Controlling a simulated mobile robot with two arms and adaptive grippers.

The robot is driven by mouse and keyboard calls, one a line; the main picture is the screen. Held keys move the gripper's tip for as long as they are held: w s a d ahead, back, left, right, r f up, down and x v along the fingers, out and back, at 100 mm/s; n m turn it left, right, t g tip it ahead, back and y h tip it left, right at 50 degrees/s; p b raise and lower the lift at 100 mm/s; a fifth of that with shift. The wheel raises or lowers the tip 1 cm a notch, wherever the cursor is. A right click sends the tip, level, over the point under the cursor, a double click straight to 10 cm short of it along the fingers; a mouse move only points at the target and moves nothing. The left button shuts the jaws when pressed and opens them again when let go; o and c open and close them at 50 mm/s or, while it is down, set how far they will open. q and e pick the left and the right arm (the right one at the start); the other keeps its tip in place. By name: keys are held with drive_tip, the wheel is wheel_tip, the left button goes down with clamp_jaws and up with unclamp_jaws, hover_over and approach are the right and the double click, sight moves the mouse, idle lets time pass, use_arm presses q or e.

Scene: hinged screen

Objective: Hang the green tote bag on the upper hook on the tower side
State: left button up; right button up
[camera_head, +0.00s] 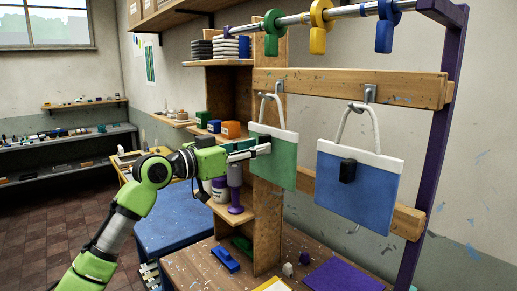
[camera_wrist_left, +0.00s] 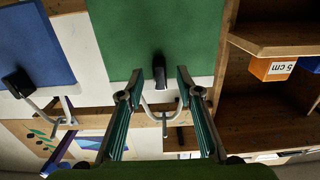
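The green tote bag (camera_head: 283,160) has a white top band, a white handle and a black grip block (camera_wrist_left: 159,72). It hangs upright below the left hook (camera_head: 279,88) on the upper wooden beam, beside the tower (camera_head: 266,225). Its handle (camera_head: 272,108) reaches up to that hook; the exact contact is too small to tell. My left gripper (camera_head: 246,149) is at the bag's upper left. In the left wrist view its fingers (camera_wrist_left: 158,78) are spread apart on both sides of the block, with gaps. My right gripper is not in view.
A blue tote bag (camera_head: 357,185) hangs from the right hook (camera_head: 370,93) on the same beam. A metal rail (camera_head: 297,19) with coloured hangers runs above. Shelves with boxes stand behind my left gripper. A purple post (camera_head: 435,150) bounds the right side.

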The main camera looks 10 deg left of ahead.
use_arm(q)
drive_tip(key=b+v, duration=0.2)
drive_tip(key=v, duration=0.4)
drive_tip(key=shift+s, duration=0.1)
idle(1.0)
